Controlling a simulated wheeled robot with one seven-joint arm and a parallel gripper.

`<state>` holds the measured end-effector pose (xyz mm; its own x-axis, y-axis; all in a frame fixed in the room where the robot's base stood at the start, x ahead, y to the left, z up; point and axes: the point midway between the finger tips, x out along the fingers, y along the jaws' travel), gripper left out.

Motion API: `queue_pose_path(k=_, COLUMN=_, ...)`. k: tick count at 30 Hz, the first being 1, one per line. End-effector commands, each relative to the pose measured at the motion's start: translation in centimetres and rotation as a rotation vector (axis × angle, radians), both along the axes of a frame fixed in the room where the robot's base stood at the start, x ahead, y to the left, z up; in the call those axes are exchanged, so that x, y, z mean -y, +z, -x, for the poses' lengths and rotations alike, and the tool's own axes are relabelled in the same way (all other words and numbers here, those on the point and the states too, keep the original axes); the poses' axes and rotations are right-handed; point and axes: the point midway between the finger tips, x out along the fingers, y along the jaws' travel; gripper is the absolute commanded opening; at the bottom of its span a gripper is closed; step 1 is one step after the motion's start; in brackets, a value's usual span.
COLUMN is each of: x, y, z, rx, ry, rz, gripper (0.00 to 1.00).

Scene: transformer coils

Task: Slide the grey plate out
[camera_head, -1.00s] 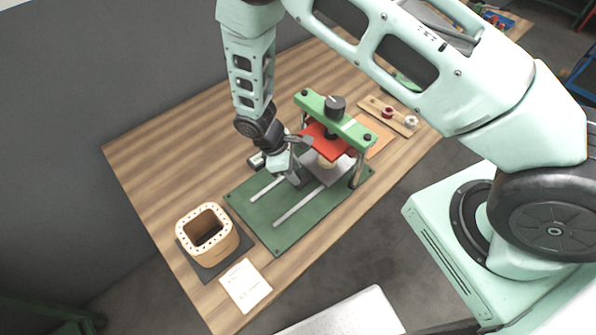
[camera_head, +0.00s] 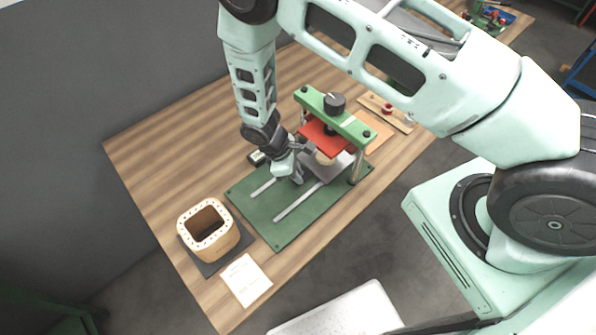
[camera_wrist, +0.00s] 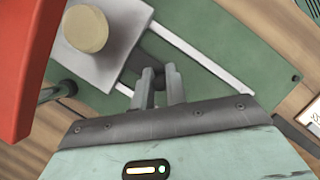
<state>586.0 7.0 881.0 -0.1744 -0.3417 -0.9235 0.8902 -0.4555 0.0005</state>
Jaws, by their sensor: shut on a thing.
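The grey plate (camera_head: 341,167) lies on the rails under the press, partly hidden by my gripper and the press parts. A tan round block (camera_wrist: 86,28) sits on the grey plate, which also shows in the wrist view (camera_wrist: 118,22). My gripper (camera_head: 300,178) is at the plate's near-left edge, low over the green base (camera_head: 257,218). In the wrist view my fingers (camera_wrist: 160,82) are closed around a small dark piece beside the plate's edge; it looks like the plate's handle, mostly hidden.
A red plate (camera_head: 322,136) hangs above the grey plate, beneath a green crossbar (camera_head: 348,124) with a black knob (camera_head: 334,103). Two pale rails (camera_head: 297,203) run clear across the base's front. A tan hollow coil form (camera_head: 222,243) and a white paper (camera_head: 246,279) are at front left.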

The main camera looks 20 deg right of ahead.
Motion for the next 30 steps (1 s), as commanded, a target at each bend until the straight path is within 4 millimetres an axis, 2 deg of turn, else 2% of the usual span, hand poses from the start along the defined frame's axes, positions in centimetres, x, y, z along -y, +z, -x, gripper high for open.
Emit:
queue_pose_path(k=9, x=-8.2, y=-0.4, z=2.5, rx=0.003, ry=0.009, rz=-0.006, gripper=0.0)
queue_pose_path(k=12, x=-10.2, y=-0.3, z=3.1, rx=0.002, ry=0.006, rz=-0.006, gripper=0.0)
queue_pose_path(k=17, x=-11.7, y=-0.1, z=3.7, rx=0.001, ry=0.003, rz=-0.005, gripper=0.0)
queue_pose_path(k=26, x=-11.8, y=0.1, z=3.8, rx=0.001, ry=0.002, rz=-0.004, gripper=0.0)
queue_pose_path(k=27, x=-11.8, y=0.1, z=3.7, rx=0.001, ry=0.001, rz=-0.004, gripper=0.22)
queue_pose_path(k=29, x=-11.8, y=0.1, z=3.7, rx=0.001, ry=0.002, rz=-0.004, gripper=0.36)
queue_pose_path(k=30, x=-11.7, y=0.1, z=3.8, rx=0.001, ry=0.002, rz=-0.003, gripper=0.36)
